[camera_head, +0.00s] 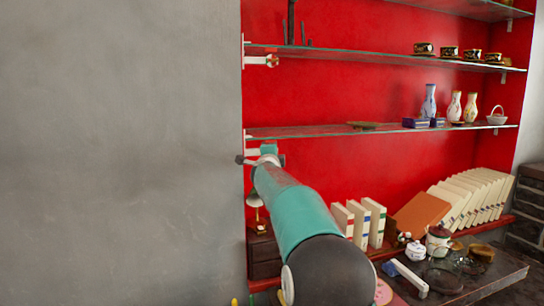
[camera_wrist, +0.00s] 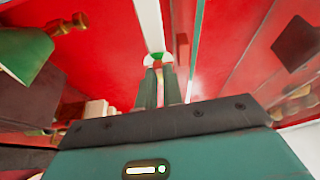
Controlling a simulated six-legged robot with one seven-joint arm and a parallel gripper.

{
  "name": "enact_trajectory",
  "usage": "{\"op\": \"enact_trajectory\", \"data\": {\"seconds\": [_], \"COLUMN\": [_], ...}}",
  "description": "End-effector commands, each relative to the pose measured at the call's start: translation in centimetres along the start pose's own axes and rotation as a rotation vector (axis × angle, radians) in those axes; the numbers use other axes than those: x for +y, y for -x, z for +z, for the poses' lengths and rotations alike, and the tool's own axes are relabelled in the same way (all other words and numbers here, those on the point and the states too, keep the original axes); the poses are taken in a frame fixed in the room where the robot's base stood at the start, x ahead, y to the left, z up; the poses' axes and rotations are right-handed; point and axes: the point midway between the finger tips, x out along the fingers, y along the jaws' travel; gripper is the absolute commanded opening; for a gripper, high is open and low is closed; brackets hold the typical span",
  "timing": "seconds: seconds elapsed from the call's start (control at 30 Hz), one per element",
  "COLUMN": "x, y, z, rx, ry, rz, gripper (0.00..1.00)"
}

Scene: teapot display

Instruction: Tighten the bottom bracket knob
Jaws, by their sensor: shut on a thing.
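The bottom bracket (camera_head: 251,153) is a pale fitting on the wall under the left end of the lower glass shelf. My teal arm reaches up to it, and my gripper (camera_head: 264,158) is at the bracket, small and partly hidden by my arm. In the wrist view my gripper (camera_wrist: 159,72) has its two dark fingers close together on the bottom bracket knob (camera_wrist: 157,58). The knob is a small round piece with white, green and red parts showing between and beyond the fingertips. The fingers hide much of it.
The lower glass shelf (camera_head: 310,131) carries vases and a small basket at its right. Another bracket knob (camera_head: 271,60) sits under the shelf above. A green lamp (camera_head: 254,199), white books (camera_head: 359,222) and a cluttered dark table (camera_head: 470,290) are below. The grey wall (camera_head: 120,150) is bare.

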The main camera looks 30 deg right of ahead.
Motion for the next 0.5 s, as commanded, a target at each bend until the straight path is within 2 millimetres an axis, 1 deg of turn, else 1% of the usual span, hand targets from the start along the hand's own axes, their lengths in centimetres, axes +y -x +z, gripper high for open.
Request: {"op": "enact_trajectory", "data": {"seconds": [0.03, 0.1, 0.13, 0.4, 0.5], "x": [-0.47, -0.38, -0.33, -0.18, -0.18], "y": [0.0, -0.01, -0.02, 0.03, 0.38], "z": [-0.09, -0.09, -0.08, -0.04, -0.04], "rx": [0.001, 0.001, 0.001, 0.001, 0.001], "ry": [0.0, 0.0, 0.0, 0.001, 0.001], "rz": [-0.008, -0.006, -0.006, -0.003, -0.003], "gripper": [0.12, 0.26, 0.3, 0.3, 0.3]}}
